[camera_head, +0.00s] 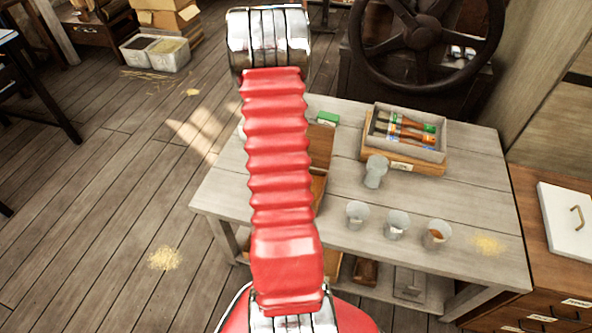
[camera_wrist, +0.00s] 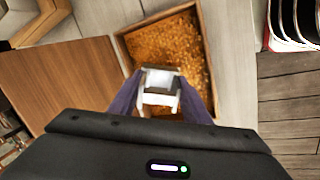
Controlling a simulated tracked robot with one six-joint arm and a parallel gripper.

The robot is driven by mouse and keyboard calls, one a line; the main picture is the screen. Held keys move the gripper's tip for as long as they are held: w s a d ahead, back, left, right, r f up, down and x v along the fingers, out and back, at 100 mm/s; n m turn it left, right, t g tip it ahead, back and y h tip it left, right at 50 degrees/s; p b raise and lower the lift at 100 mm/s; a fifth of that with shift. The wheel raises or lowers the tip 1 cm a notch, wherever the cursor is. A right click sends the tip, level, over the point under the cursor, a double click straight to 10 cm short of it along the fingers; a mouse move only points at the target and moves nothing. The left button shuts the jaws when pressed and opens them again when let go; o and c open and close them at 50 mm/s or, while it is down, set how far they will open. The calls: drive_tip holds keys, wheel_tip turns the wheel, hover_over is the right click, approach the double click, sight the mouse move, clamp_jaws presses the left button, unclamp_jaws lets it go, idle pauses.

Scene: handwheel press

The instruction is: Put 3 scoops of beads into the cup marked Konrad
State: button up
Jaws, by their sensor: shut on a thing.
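In the wrist view my gripper (camera_wrist: 160,98) is shut on a pale metal scoop (camera_wrist: 160,84), held over a wooden box (camera_wrist: 207,50) of orange-brown beads (camera_wrist: 170,45). I cannot tell whether the scoop touches the beads or holds any. In the head view my red arm hides the gripper and most of the box. Three labelled grey cups stand near the table's front: a left cup (camera_head: 357,215), a middle cup (camera_head: 396,225) and a right cup (camera_head: 436,235) with orange-brown contents. The labels are too small to read, so I cannot tell which is Konrad's.
Another grey vessel (camera_head: 376,171) stands behind the cups. A tray (camera_head: 440,155) of coloured items is at the table's (camera_head: 465,205) back right, before a large dark handwheel (camera_head: 420,35). A brown board (camera_wrist: 65,85) lies left of the box in the wrist view.

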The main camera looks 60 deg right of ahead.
drive_tip(key=shift+w+a+f, duration=0.1)
drive_tip(key=shift+a+f, duration=0.25)
drive_tip(key=shift+f, duration=0.45)
drive_tip(key=shift+w+a+f, duration=0.1)
drive_tip(key=shift+a+f, duration=0.2)
drive_tip(key=shift+f, duration=0.45)
